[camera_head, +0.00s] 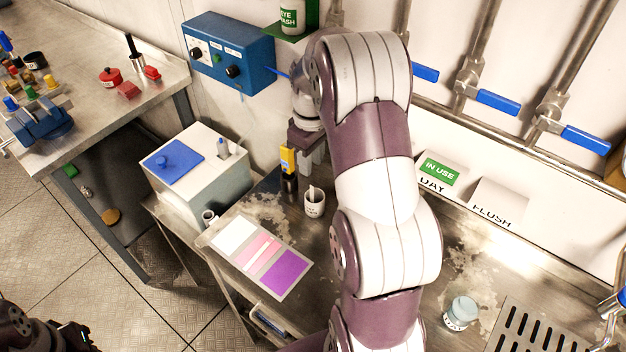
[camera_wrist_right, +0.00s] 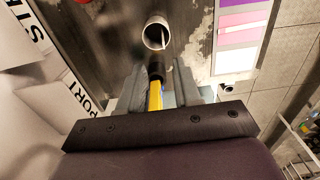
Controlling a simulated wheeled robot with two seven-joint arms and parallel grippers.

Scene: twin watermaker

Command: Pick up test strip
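A thin pale strip (camera_head: 311,189), apparently the test strip, stands in a small white cup (camera_head: 315,208) on the metal bench. In the right wrist view the strip (camera_wrist_right: 164,40) leans inside the cup (camera_wrist_right: 152,36), beyond the fingertips. My right gripper (camera_head: 310,160) is behind and above the cup, apart from it. A yellow pen-like tool (camera_head: 288,158) with a dark lower part is beside the gripper. In the right wrist view the tool (camera_wrist_right: 155,96) shows between the grey fingers; whether they grip it is unclear. Dark parts of my left arm show at bottom left, the gripper unclear.
A colour chart (camera_head: 232,233) with white, pink and purple patches lies in front of the cup. A white box (camera_head: 215,180) with a blue pad stands left. A blue control box (camera_head: 228,52) is on the wall. A jar (camera_head: 461,312) stands right.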

